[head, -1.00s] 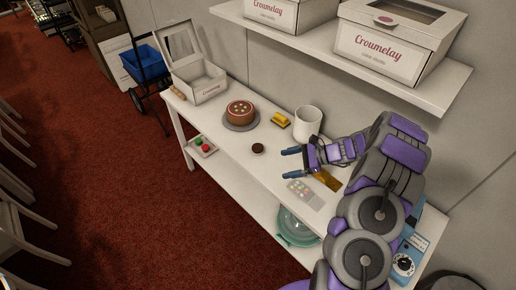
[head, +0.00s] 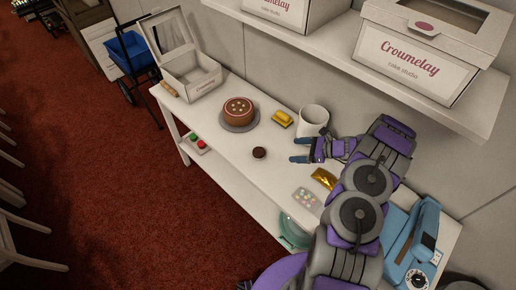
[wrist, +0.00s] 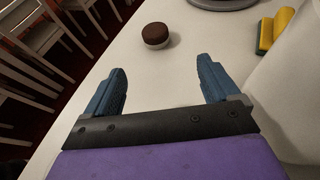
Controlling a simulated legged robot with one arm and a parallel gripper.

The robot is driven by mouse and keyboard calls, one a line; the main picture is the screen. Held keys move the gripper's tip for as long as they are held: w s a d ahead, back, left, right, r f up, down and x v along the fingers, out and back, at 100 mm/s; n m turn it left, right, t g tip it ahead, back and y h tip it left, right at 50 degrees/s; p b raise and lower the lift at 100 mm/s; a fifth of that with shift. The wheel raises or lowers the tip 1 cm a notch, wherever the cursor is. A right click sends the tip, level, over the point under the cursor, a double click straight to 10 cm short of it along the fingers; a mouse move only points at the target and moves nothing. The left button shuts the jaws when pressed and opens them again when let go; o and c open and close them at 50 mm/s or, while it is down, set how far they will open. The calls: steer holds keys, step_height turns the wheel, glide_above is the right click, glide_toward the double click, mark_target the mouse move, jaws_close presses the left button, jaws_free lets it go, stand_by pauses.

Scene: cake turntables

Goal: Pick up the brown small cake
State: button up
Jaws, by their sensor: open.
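The brown small cake (head: 259,153) sits on the white table (head: 232,161), in front of the larger cake. In the wrist view the small cake (wrist: 156,35) is round with a dark brown top and a pale lower side. It lies beyond the fingertips, between their lines and left of centre. My gripper (head: 296,150) is open and empty, to the right of the small cake in the head view. Its two blue fingers also show in the wrist view (wrist: 162,75), apart from the cake. Nothing hides the small cake.
A larger brown cake (head: 238,106) stands on a turntable (head: 239,127). An open white box (head: 191,84) is at the far end. A shelf with boxes (head: 440,91) overhangs the table.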

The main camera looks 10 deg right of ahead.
steer(key=b, duration=0.2)
glide_toward(262, 152)
steer(key=x, duration=0.5)
steer(key=shift+w+d+f, duration=0.2)
steer(key=shift+w+d, duration=0.1)
steer(key=x, duration=0.3)
steer(key=b+x, duration=0.1)
steer(key=shift+s+a+f, duration=0.2)
steer(key=shift+a+f, duration=0.05)
steer(key=shift+a, duration=0.15)
steer(key=shift+w+a, duration=0.15)
steer(key=shift+a, duration=0.1)
steer(key=shift+c, duration=0.2)
steer(key=c, duration=1.1)
